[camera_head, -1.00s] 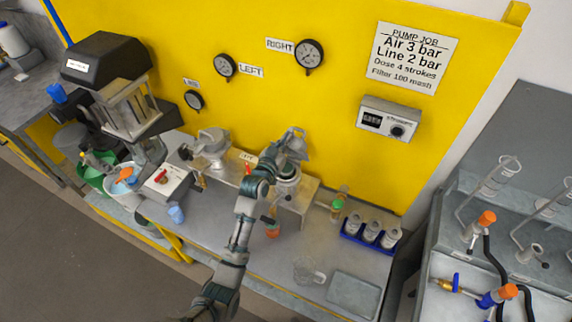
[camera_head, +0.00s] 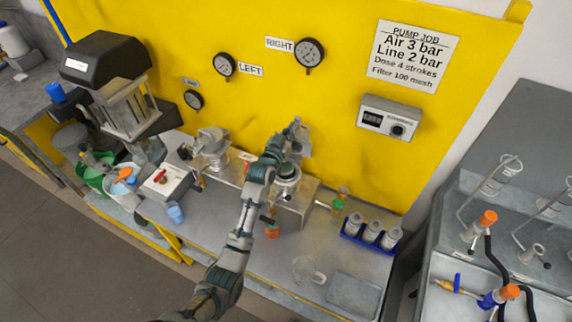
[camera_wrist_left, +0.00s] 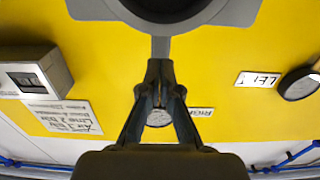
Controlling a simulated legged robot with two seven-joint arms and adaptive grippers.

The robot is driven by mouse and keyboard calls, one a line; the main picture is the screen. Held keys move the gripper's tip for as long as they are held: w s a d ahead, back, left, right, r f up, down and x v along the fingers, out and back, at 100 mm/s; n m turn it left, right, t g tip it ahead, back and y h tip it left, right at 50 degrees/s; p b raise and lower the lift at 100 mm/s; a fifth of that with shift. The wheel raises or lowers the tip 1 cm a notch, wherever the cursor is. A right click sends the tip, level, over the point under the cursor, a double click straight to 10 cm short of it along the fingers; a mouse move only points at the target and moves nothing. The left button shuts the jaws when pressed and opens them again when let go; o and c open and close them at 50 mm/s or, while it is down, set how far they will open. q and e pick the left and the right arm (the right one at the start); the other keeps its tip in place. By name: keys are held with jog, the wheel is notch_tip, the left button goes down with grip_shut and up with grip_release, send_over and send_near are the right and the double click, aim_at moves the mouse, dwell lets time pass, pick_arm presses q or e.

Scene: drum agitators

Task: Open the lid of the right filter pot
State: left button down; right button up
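The right filter pot (camera_head: 287,178) is a grey metal pot on the bench's raised metal stand, partly hidden by my left arm. Its grey lid (camera_head: 305,150) stands steeply raised at the back of the pot, near the yellow panel. My left gripper (camera_head: 296,130) is at the lid's upper edge. In the left wrist view, the fingertips (camera_wrist_left: 160,68) are drawn together at the narrow grey tab of the round lid (camera_wrist_left: 235,12), and seem closed on it. The exact contact is small and dark. My right gripper is not in view.
The left filter pot (camera_head: 212,146) stands left on the same stand. The yellow panel (camera_head: 335,140) with gauges rises close behind my gripper. A blue rack (camera_head: 352,236) of bottles is to the right. A clear beaker (camera_head: 304,269) stands at the front.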

pick_arm(q)
jog(key=b+x, duration=0.2)
jog(key=x, duration=0.1)
jog(key=shift+w+f, duration=0.2)
jog(key=shift+w+d, duration=0.15)
jog(key=shift+w, duration=0.15)
jog(key=shift+r, duration=0.1)
jog(key=shift+s+r, duration=0.1)
jog(key=s+p, duration=0.1)
jog(key=s+a+r+p, duration=0.1)
jog(key=p, duration=0.1)
jog(key=shift+s, duration=0.3)
send_near(296, 121)
jog(key=s+r, duration=0.2)
jog(key=r, duration=0.1)
jog(key=shift+s+a, duration=0.15)
jog(key=shift+a, duration=0.25)
jog(key=shift+f, duration=0.1)
